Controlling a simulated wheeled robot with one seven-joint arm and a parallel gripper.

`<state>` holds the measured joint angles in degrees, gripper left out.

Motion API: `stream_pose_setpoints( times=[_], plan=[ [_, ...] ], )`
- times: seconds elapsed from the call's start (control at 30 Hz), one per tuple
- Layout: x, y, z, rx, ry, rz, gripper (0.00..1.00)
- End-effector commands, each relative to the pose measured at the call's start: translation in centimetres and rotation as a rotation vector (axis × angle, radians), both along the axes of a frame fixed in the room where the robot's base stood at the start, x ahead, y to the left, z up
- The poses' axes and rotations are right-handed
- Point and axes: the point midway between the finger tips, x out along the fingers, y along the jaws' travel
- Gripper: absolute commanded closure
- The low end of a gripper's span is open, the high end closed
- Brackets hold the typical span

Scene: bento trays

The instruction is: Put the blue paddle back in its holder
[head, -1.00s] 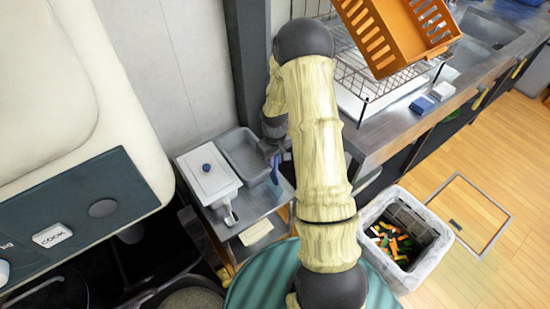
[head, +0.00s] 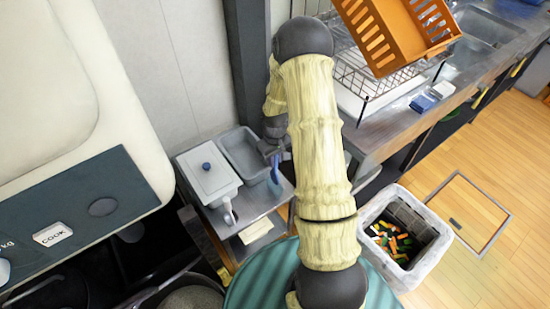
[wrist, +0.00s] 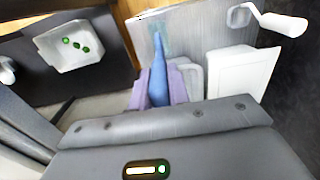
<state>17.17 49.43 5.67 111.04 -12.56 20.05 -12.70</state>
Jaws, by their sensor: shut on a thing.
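The blue paddle (wrist: 158,72) is held between the two fingers of my gripper (wrist: 160,88) in the wrist view, its narrow part pointing away from the palm. In the head view my gripper (head: 272,148) is beside the right edge of a grey tub (head: 244,152), and the blue paddle (head: 275,172) hangs below it, partly hidden by my arm. I cannot make out the holder clearly; a pale rounded frame (wrist: 192,72) shows just right of the paddle in the wrist view.
A white lidded box (head: 205,180) and a white-handled utensil (head: 229,213) are on the small metal side table (head: 250,208). An orange crate (head: 385,35) and wire rack stand on the counter at right. A lined bin (head: 410,235) stands on the floor.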

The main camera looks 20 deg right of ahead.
Motion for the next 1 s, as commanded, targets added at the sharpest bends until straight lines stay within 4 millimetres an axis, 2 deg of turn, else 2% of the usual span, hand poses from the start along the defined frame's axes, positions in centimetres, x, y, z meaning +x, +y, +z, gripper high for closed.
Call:
stream_pose_setpoints(
  times=[1.0],
  plan=[
    [0.0, 0.0, -3.3, 0.0, 0.0, 0.0, 1.0]
  ],
)
